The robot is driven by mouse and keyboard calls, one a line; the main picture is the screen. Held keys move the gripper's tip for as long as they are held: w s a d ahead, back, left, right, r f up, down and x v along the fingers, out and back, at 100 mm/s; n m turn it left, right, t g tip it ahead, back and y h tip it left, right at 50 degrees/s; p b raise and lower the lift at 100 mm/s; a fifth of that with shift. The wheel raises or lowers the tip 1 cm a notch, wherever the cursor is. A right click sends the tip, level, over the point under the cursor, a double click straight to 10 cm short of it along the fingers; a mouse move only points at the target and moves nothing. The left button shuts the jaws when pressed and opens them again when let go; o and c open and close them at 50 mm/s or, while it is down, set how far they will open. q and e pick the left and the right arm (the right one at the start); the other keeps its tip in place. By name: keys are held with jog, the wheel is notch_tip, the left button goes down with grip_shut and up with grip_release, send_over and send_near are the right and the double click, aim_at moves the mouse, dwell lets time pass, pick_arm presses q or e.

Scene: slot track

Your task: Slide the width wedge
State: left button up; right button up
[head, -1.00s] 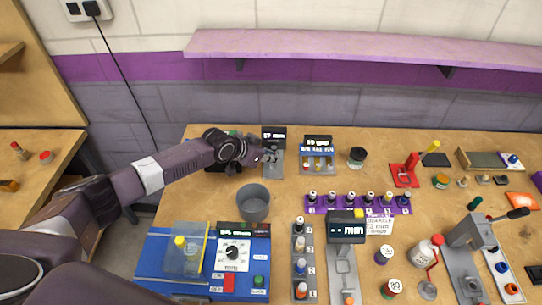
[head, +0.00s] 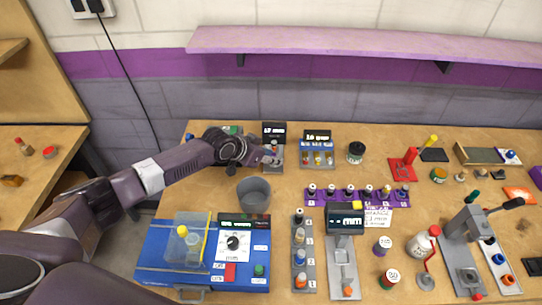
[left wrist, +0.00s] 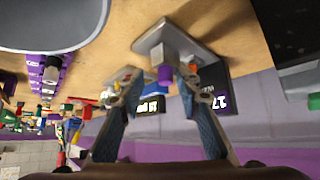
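At the back of the bench stands a small grey slot device (head: 277,163) with a black display (head: 273,132) that reads about 17 mm. My left gripper (head: 264,156) is low at this device. In the left wrist view the grey device (left wrist: 172,37) carries a small purple knob (left wrist: 165,75). My left fingers (left wrist: 157,72) are apart on either side of this knob, with gaps showing. I cannot tell for sure whether the knob belongs to the width wedge. My right gripper is not in view.
A grey cup (head: 254,196) stands just in front of my left gripper. A blue device with a display (head: 317,152) is to the right. A blue dial panel (head: 160,258), a purple bottle rack (head: 325,197) and a grey track (head: 343,270) lie nearer. A purple shelf (head: 360,45) hangs above.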

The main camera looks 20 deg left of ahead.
pick_arm(q)
jog(key=shift+a, duration=0.1)
jog(key=shift+s+a+r, duration=0.15)
jog(key=shift+r, duration=0.05)
jog(key=v, duration=1.1)
jog(key=shift+s, duration=0.2)
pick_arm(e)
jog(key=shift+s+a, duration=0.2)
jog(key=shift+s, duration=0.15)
pick_arm(q)
jog(key=shift+r, duration=0.15)
